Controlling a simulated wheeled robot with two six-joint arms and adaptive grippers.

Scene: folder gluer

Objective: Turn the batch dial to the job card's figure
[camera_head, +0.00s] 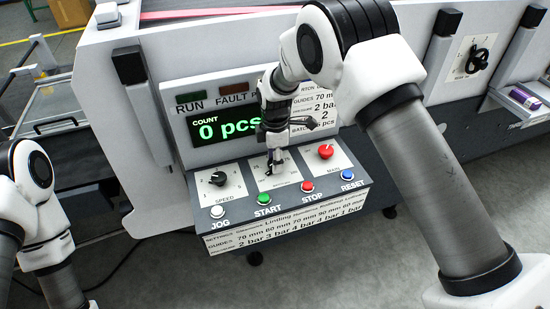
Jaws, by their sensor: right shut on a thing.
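The batch dial (269,171) is the middle knob on the sloped control panel, between the speed dial and the red main switch. My right gripper (271,158) comes down on it from above and is shut on it. The gripper hides most of the dial and its scale, so its setting cannot be read. The job card (322,106) is on the upright panel right of the display. My right arm covers part of it; a batch line ending in "5 pcs" shows, its full figure hidden. My left arm shows at the left edge, its gripper out of view.
The display (222,128) reads "0 pcs". The black speed dial (217,179) and red main switch (325,152) flank the batch dial. Below are the jog (217,212), start (264,198), stop (307,187) and reset (348,174) buttons. A settings strip runs along the front.

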